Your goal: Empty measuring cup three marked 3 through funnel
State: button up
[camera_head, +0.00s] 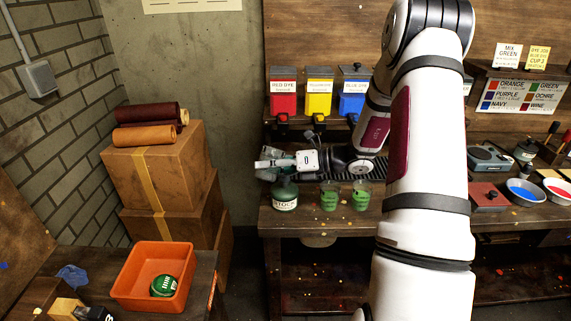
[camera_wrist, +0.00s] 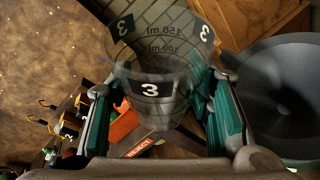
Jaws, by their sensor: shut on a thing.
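My gripper (camera_head: 275,161) is shut on a clear measuring cup marked 3 (camera_wrist: 153,88), with fingers on both sides of it in the wrist view. The cup looks see-through; I cannot tell whether liquid is left in it. In the head view the cup (camera_head: 268,154) is small at the gripper's left end, above the bench's left end. A wide dark grey funnel (camera_wrist: 280,95) is beside the cup at the right of the wrist view. A green bottle labelled STOCK (camera_head: 285,195) stands just below the gripper. Two cups with green contents (camera_head: 329,196) (camera_head: 361,196) stand to its right.
Red, yellow and blue dye dispensers (camera_head: 318,92) stand at the back of the bench (camera_head: 310,222). Dye bowls (camera_head: 525,192) are at the right.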

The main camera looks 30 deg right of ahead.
jog(key=s+a+f+n+h+b, duration=0.1)
jog(key=a+f+n+h+b, duration=0.2)
jog(key=f, duration=0.4)
jog(key=shift+s+a+f+n+t+b, duration=0.15)
jog(key=shift+s+a+n+t+b, duration=0.25)
jog(key=shift+n+b, duration=0.6)
jog(key=shift+h, duration=0.4)
